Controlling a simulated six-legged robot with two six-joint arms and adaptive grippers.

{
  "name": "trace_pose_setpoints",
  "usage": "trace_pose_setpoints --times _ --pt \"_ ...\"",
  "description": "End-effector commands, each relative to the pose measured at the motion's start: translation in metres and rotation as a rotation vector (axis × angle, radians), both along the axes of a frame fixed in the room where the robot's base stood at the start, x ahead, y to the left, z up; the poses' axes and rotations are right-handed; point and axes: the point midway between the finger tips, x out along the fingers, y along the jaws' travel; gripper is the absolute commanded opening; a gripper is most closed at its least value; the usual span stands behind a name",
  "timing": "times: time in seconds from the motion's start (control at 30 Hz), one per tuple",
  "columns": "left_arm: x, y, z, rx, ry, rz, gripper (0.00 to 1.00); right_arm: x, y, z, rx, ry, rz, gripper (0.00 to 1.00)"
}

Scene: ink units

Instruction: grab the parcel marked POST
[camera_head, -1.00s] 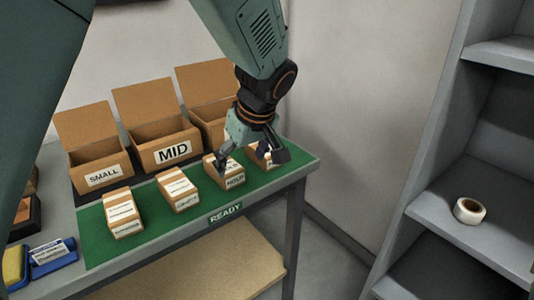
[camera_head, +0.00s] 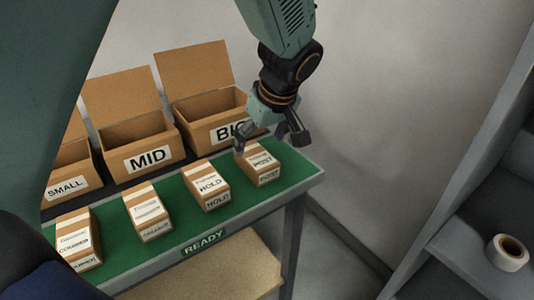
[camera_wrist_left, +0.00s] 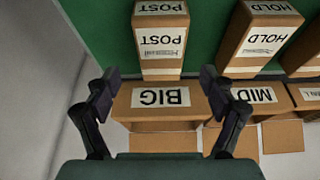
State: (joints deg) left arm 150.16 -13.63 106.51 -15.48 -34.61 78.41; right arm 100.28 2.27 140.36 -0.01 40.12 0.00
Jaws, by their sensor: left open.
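The parcel marked POST (camera_head: 262,168) is a small brown box with white labels at the right end of the green mat (camera_head: 296,170). It also shows in the left wrist view (camera_wrist_left: 161,50), beyond my fingertips. My left gripper (camera_head: 270,142) is open and hangs over the back of this parcel, its fingers spread. In the left wrist view the left gripper (camera_wrist_left: 158,82) has nothing between its fingers. My right gripper is not in view.
The HOLD parcel (camera_head: 207,187) stands just left of the POST parcel, with more parcels further left. Open boxes marked BIG (camera_head: 213,134), MID (camera_head: 138,157) and SMALL (camera_head: 66,185) stand behind. A grey shelf with a tape roll (camera_head: 507,253) is at right.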

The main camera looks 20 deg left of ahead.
Motion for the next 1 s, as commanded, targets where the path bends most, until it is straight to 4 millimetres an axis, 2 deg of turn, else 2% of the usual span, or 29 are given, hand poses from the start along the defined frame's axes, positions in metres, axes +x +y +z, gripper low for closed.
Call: trace_pose_setpoints --times 0.4,1.0 --pt "0.008 0.014 -0.053 -0.002 0.003 -0.003 0.83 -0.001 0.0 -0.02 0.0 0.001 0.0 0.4" --pt "0.014 0.017 -0.058 -0.001 0.0 -0.002 0.83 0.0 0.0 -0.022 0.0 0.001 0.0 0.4"
